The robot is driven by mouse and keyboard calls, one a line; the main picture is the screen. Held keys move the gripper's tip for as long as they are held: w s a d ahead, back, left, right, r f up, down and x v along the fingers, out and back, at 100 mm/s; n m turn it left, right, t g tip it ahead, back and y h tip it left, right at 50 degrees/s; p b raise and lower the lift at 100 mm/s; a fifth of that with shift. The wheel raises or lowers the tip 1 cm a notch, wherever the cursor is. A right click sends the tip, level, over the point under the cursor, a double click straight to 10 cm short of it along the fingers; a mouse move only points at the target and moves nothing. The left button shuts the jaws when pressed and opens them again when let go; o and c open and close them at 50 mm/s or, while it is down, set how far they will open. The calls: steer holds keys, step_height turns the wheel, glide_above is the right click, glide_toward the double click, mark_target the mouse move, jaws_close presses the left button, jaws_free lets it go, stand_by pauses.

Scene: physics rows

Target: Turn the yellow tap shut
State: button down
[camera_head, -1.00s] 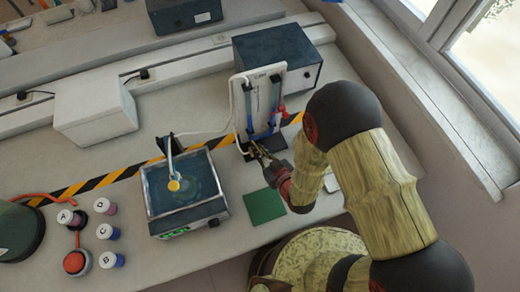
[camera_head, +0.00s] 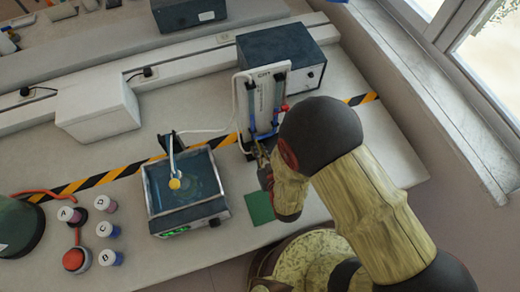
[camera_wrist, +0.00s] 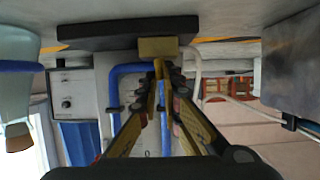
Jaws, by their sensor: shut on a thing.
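A white upright panel (camera_head: 266,94) with blue tubes stands on a dark base behind the water bath. My gripper (camera_head: 259,154) is at the panel's lower front. In the wrist view my gripper (camera_wrist: 162,74) is shut, its fingertips meeting around a narrow yellow piece that looks like the handle of the yellow tap (camera_wrist: 161,90). A dull yellow block (camera_wrist: 158,47) sits just beyond the fingertips, against the dark base. Blue tubing runs beside the fingers. The fingers hide most of the tap, so its exact angle cannot be told.
A water bath (camera_head: 222,208) with a yellow round piece (camera_head: 174,184) stands left of my gripper. A green mat (camera_head: 259,208) lies in front. A dark box (camera_head: 290,58) stands behind the panel.

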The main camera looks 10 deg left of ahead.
steer(key=c, duration=2.3)
jaws_free()
steer(key=shift+w+a, duration=0.1)
steer(key=shift+w, duration=0.05)
steer(key=shift+r, duration=0.1)
steer(key=v, duration=1.2)
